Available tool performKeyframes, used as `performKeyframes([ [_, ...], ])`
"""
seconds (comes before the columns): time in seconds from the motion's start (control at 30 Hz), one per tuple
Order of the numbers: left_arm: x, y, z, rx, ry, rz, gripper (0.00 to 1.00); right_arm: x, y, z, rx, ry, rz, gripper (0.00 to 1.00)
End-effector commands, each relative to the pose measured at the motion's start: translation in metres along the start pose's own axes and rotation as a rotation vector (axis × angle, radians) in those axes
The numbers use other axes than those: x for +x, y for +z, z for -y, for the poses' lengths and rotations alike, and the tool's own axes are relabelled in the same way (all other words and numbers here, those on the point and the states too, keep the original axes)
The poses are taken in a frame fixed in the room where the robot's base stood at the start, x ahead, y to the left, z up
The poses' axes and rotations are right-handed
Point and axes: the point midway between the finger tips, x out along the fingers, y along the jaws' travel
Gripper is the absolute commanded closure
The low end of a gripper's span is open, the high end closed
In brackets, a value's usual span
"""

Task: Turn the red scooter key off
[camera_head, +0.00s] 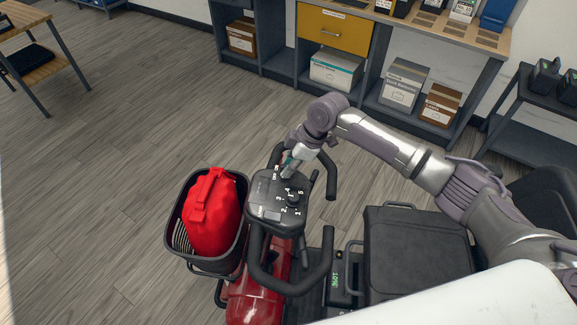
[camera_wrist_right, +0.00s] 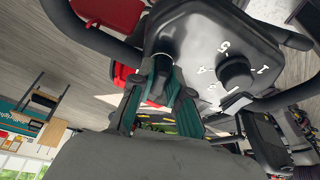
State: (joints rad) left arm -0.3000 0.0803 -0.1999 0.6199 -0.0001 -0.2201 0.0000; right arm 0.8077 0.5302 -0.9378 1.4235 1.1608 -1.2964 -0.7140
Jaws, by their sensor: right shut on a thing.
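The red scooter (camera_head: 255,302) stands in front of me, with its black control console (camera_head: 268,208) between looped handlebars. The console bears a numbered speed dial, and ON/OFF lettering shows near its far edge. My right gripper (camera_head: 288,163) reaches in from the right to that edge, by the lettering. In the wrist view, the right gripper (camera_wrist_right: 163,72) has its teal-lined fingers closed together at the console's edge (camera_wrist_right: 205,45), to the left of the dial (camera_wrist_right: 235,73). It is shut on the key, which is mostly hidden between the fingertips. My left gripper is not in view.
A black basket (camera_head: 178,237) on the scooter's front holds a red bag (camera_head: 212,215). A black seat or case (camera_head: 415,240) lies right of the handlebars. A shelf unit with a yellow drawer (camera_head: 333,30) and boxes stands behind.

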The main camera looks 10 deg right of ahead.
Motion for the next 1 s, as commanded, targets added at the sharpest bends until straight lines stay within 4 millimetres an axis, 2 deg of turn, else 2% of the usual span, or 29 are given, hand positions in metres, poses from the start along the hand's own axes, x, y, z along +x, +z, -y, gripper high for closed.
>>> performKeyframes([
  [0.2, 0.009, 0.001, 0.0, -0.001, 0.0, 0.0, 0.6, 0.001, -0.001, -0.002, -0.169, -0.042, -0.002, 1.0],
  [0.5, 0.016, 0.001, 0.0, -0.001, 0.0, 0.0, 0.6, 0.0, -0.001, -0.002, -0.324, -0.082, -0.001, 1.0],
  [1.0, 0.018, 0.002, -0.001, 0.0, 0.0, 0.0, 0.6, -0.001, -0.001, -0.002, -0.384, -0.098, 0.0, 1.0],
])
